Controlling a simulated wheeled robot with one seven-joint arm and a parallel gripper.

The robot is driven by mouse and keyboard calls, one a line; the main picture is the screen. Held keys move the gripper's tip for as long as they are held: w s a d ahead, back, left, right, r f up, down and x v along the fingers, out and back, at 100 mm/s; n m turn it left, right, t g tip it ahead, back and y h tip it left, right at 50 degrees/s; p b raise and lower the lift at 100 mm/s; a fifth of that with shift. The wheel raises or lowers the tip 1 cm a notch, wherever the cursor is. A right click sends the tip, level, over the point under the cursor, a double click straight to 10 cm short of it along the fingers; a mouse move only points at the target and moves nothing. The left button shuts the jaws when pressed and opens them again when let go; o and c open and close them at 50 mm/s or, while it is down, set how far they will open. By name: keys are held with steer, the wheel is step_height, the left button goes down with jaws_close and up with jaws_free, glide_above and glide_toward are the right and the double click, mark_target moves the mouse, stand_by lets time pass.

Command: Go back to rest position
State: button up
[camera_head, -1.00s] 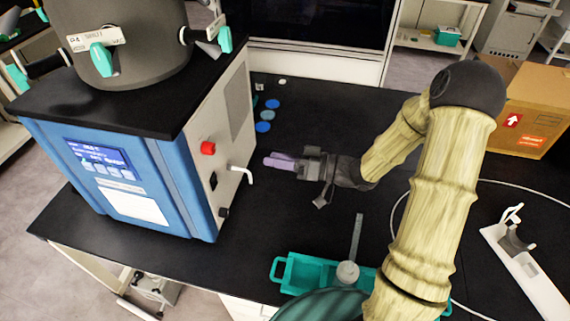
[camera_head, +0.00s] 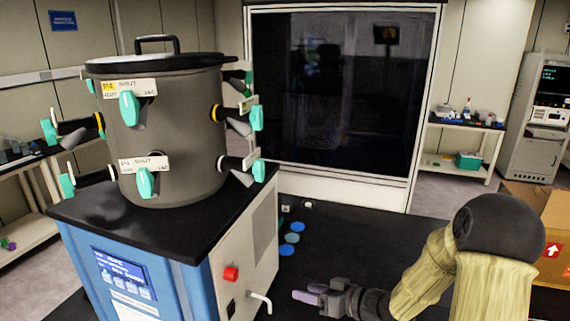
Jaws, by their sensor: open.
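My gripper (camera_head: 308,297) is low in the head view, over the black bench top and to the right of the freeze dryer. Its purple-grey fingers point left toward the machine, and it is apart from the drain spout. It is open, and nothing shows between its fingers. The freeze dryer (camera_head: 178,274) has a blue front with a display, and a grey lidded drum (camera_head: 178,180) stands upright on its black top. Several teal-handled valves ring the drum. My arm comes in from the lower right and hides part of the bench.
A white bent spout (camera_head: 262,300) and a red knob (camera_head: 231,273) stick out from the machine's right side. Blue discs (camera_head: 292,238) lie on the bench behind my gripper. A cardboard box (camera_head: 556,237) stands at the right. A dark-windowed cabinet (camera_head: 335,95) is at the back.

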steer(key=s+d+f+m+h, duration=0.1)
steer(key=s+d+m+h, duration=0.15)
steer(key=d+h, duration=0.65)
steer(key=s+r+m+g+h, duration=0.1)
steer(key=s+m+g+h, duration=0.2)
steer(key=s, duration=1.1)
steer(key=shift+s+a+r+g, duration=0.15)
steer(key=shift+a+g, duration=0.1)
steer(key=shift+g, duration=0.95)
